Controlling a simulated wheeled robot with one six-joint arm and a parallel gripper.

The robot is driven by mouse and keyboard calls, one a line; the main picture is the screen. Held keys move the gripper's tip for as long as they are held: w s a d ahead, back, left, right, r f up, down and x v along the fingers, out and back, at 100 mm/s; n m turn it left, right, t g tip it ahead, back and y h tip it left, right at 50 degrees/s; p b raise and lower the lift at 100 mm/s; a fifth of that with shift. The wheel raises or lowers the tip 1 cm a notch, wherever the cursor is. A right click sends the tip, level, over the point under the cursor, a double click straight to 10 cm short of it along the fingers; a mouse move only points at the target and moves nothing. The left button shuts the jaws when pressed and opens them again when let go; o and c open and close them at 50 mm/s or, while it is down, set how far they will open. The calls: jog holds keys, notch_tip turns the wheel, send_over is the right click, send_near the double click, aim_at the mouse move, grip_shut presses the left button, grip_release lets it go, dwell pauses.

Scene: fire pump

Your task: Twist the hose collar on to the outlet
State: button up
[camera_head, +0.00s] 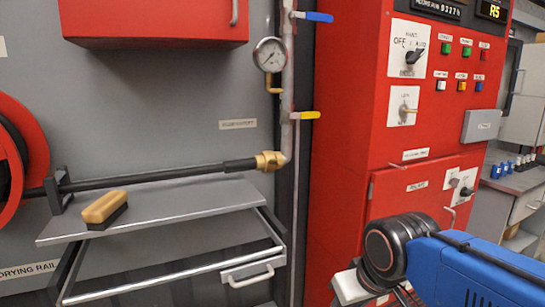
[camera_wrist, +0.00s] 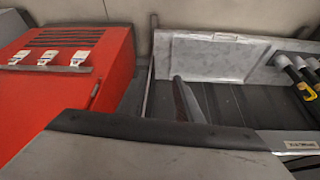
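The brass hose collar (camera_head: 268,161) is at the right end of the black hose (camera_head: 160,178), against the bottom of the grey vertical pipe (camera_head: 288,90). The outlet itself is hidden behind the collar, and I cannot tell whether the threads are engaged. My blue arm with its black joint is at the lower right in the head view, well to the right of the collar and apart from it. I cannot make out my gripper's fingertips in either view. The collar does not show in the wrist view.
A grey shelf (camera_head: 160,208) under the hose bears a brush (camera_head: 104,208). A gauge (camera_head: 269,54) and a yellow-handled valve (camera_head: 305,115) are on the pipe. A red control cabinet (camera_head: 345,120) stands to the right. The wrist view shows a red box (camera_wrist: 70,75) and a grey panel (camera_wrist: 205,57).

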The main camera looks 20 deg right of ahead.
jog(key=w+a+r+y, duration=0.1)
jog(key=w+r, duration=0.7)
jog(key=r, duration=0.6)
jog(key=w+r+y, duration=0.1)
jog(key=w+r, duration=0.6)
jog(key=r, duration=0.6)
jog(key=w+a+r, duration=0.1)
jog(key=w+r, duration=0.7)
jog(key=r, duration=0.6)
send_near(268, 162)
jog(key=f, duration=0.5)
jog(key=shift+s+d+f, duration=0.15)
jog(key=shift+s+f, duration=0.25)
grip_shut()
